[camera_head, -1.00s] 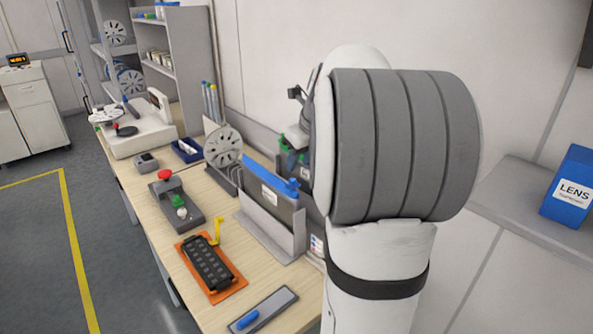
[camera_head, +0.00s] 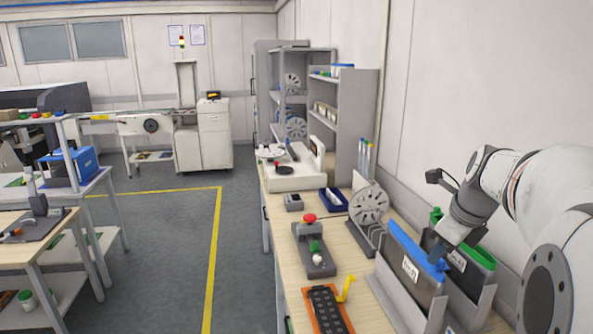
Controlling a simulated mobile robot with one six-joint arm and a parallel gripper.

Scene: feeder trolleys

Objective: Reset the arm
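My arm comes in from the right edge, white with dark grey joint parts. My gripper (camera_head: 443,250) is at its end, dark grey and pointing down and left, above the upright bins on the bench. It is small and partly lost against the bins, so whether its fingers are open or shut cannot be told. A bin with a blue top edge (camera_head: 408,250) and a white label stands below and left of it. A bin with a green rim (camera_head: 478,256) stands just behind and to the right.
The wooden bench (camera_head: 289,276) holds a reel (camera_head: 368,204) in a stand, a red-button box (camera_head: 315,250), an orange tray (camera_head: 346,318) and a blue bin (camera_head: 333,200). Shelves stand behind. Open floor (camera_head: 160,250) lies left of the bench, before another workbench (camera_head: 36,222).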

